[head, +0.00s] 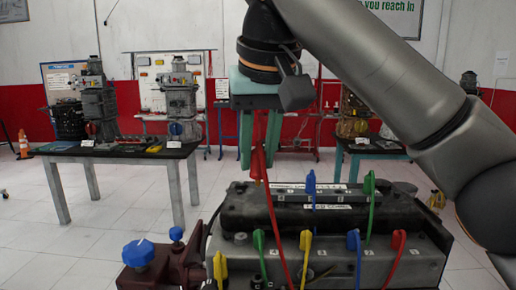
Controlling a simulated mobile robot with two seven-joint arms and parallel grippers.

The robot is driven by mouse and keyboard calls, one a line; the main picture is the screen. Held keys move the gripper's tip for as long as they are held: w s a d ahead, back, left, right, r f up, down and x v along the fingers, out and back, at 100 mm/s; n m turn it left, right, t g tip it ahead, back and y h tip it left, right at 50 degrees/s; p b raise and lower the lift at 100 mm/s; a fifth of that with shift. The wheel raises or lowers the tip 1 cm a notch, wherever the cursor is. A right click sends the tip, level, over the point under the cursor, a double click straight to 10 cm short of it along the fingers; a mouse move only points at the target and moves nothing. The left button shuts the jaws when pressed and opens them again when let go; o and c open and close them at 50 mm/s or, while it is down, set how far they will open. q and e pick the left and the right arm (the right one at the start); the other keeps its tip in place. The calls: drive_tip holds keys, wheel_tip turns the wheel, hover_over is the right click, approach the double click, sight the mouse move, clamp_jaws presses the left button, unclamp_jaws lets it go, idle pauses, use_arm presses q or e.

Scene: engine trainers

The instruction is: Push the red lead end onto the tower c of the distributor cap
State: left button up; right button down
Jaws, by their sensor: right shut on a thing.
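My right gripper (260,140) has teal fingers and hangs above the left part of the engine trainer. It is shut on the red lead end (258,165), which points down, in the air above the dark block. The red lead (276,232) runs down from it toward the front of the engine. A dark ribbed block (245,206) with white label plates lies along the back of the engine. Blue (311,184) and green (369,183) lead ends stand upright there. I cannot tell which part is the distributor cap or tower c; the labels are too small to read. My left gripper is not in view.
Yellow (305,240), green (259,240), blue (354,240) and red (398,240) boots stand along the engine front, with leads between them. A blue-knobbed vise (138,253) is at front left. Tables with other engines stand behind; open floor lies at left.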

sight(260, 179)
drive_tip(key=shift+f+b, duration=0.55)
drive_tip(key=shift+f, duration=0.4)
drive_tip(key=shift+f+b, duration=0.7)
drive_tip(key=shift+f, duration=0.3)
drive_tip(key=shift+f+b, duration=0.7)
drive_tip(key=shift+f, duration=0.3)
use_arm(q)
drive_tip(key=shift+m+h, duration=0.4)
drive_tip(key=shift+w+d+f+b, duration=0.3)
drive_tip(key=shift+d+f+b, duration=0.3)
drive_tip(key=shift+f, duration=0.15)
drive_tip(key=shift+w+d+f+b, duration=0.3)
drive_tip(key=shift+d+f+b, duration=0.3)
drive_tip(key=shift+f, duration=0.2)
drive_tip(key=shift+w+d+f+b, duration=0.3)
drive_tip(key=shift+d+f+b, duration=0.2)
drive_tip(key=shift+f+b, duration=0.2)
use_arm(e)
drive_tip(key=shift+f, duration=2.8)
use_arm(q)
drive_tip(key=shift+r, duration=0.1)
use_arm(e)
drive_tip(key=shift+r, duration=0.1)
